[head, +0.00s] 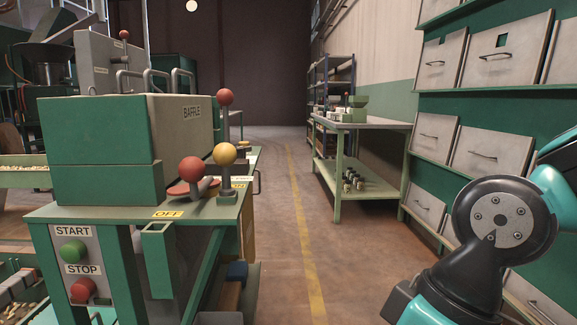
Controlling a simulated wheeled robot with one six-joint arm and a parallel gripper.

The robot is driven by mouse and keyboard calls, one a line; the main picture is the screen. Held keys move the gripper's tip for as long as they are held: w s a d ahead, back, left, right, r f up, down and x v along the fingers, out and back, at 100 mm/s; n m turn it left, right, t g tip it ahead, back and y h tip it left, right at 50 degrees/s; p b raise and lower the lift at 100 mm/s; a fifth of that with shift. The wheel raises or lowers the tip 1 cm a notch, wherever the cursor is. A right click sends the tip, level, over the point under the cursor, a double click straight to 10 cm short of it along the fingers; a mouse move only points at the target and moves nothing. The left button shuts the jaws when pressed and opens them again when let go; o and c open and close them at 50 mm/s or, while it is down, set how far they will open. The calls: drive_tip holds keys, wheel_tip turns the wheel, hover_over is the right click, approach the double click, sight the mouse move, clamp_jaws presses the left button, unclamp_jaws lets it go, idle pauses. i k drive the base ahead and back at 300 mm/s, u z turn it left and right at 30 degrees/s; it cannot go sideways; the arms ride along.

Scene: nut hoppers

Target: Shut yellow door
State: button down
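I cannot clearly make out a yellow door in the head view. A narrow yellowish panel (247,212) shows edge-on at the right side of the green machine stand, and I cannot tell whether it is a door. A yellow ball knob (225,154) tops a lever on the stand, beside red ball knobs. My arm shows at the lower right, with its dark joint cover facing the camera. My gripper is not in view.
The green machine (108,150) with "BAFFLE" and "OFF" labels and start and stop buttons stands at left. Grey-fronted bins (485,60) on green shelving line the right. A green table (365,122) stands further back. A clear aisle (290,230) with a yellow line runs between.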

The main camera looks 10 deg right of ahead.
sight(247, 212)
drive_tip(key=z, duration=0.65)
drive_tip(key=i, duration=1.05)
drive_tip(key=z, duration=0.35)
drive_tip(key=i, duration=1)
drive_tip(key=u, duration=0.9)
drive_tip(key=i, duration=0.7)
drive_tip(key=u, duration=0.5)
